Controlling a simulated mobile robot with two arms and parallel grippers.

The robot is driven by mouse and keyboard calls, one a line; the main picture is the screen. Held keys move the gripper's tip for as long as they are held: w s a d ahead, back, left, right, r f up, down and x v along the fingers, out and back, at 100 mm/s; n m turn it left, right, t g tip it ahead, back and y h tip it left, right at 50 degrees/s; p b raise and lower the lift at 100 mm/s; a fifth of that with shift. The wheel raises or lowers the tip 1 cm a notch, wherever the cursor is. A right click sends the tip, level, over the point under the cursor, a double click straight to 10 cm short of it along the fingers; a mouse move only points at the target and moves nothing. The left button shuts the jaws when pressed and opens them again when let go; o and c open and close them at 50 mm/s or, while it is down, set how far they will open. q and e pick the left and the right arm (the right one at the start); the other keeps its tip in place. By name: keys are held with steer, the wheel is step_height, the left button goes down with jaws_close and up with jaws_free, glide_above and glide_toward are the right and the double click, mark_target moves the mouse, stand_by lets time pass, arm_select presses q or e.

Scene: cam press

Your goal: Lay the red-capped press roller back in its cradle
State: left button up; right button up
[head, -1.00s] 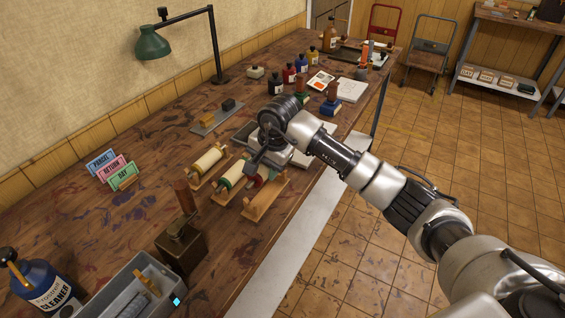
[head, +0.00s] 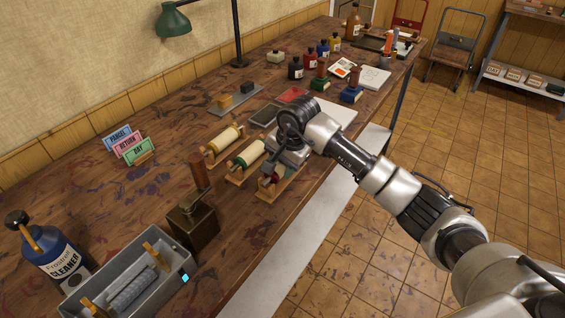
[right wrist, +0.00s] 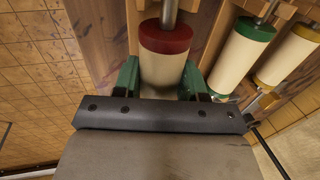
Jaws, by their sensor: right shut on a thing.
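The red-capped press roller (right wrist: 164,65) has a cream body, a dark red cap and a metal shaft. My right gripper (right wrist: 163,85) is shut around its body with green fingers in the right wrist view. In the head view, the right gripper (head: 270,170) is pointed down at the front wooden cradle (head: 287,182). The roller is at or just above this cradle and mostly hidden by the gripper; whether its shaft rests in the notches cannot be told. My left gripper is not in view.
Beside it, a green-capped roller (head: 248,154) and a yellow-capped roller (head: 225,138) lie in their own cradles. The table's front edge is close on the right.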

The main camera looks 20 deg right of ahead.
steer(key=shift+r, duration=0.1)
stand_by(0.5)
steer(key=shift+b, duration=0.75)
stand_by(1.5)
steer(key=shift+f+b, duration=0.55)
steer(key=shift+b, duration=0.3)
stand_by(0.7)
stand_by(0.3)
steer(key=o, duration=1.3)
steer(key=shift+s, duration=0.1)
steer(key=b+v, duration=0.1)
steer(key=v, duration=0.9)
steer(key=shift+s+r, duration=0.1)
steer(key=shift+r, duration=0.3)
